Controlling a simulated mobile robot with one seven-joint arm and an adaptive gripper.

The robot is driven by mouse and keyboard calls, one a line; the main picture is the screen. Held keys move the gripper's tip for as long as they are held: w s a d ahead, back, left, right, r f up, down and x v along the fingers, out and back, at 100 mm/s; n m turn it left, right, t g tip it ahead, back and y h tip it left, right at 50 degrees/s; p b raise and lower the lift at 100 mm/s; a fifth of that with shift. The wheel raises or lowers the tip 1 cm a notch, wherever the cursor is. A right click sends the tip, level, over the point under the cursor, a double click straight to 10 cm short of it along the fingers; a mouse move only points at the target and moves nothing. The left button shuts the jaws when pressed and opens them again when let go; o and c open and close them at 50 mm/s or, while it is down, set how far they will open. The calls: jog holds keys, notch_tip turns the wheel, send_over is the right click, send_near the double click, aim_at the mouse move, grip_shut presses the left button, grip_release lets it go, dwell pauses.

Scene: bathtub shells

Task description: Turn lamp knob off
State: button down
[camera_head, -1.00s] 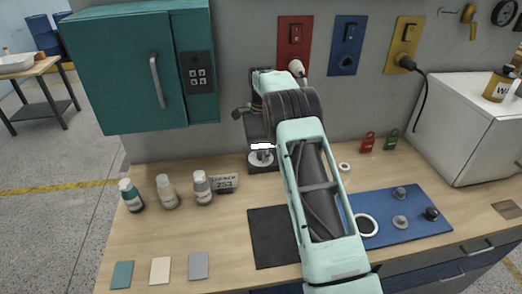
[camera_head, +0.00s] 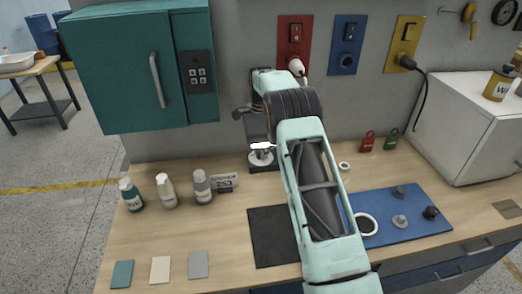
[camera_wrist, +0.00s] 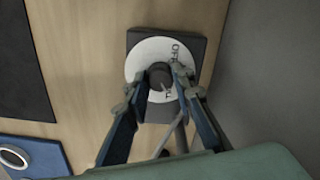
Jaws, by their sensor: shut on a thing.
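The lamp knob (camera_wrist: 159,77) is a dark round knob in the middle of a white dial (camera_wrist: 142,55) on a dark square base. The dial has lettering that reads "OFF" on its upper right and a pale pointer mark low on the knob. My gripper (camera_wrist: 161,82) has its two fingers on either side of the knob, shut on it. In the head view the dial (camera_head: 261,160) shows below my wrist at the back of the bench, and the knob and fingertips are too small to make out. The lamp's upper part is largely hidden by my arm.
A black mat (camera_head: 268,240) and a blue mat (camera_head: 420,228) with small parts lie in front. A teal cabinet (camera_head: 125,80) hangs left; a white box (camera_head: 465,125) stands right.

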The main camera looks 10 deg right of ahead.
jog(key=n, duration=0.5)
jog(key=shift+n, duration=0.3)
jog(key=n, duration=1.1)
jog(key=shift+n, duration=0.4)
jog(key=n, duration=0.5)
jog(key=shift+n, duration=0.3)
jog(key=c, duration=1.7)
grip_release()
jog(key=shift+o, duration=0.2)
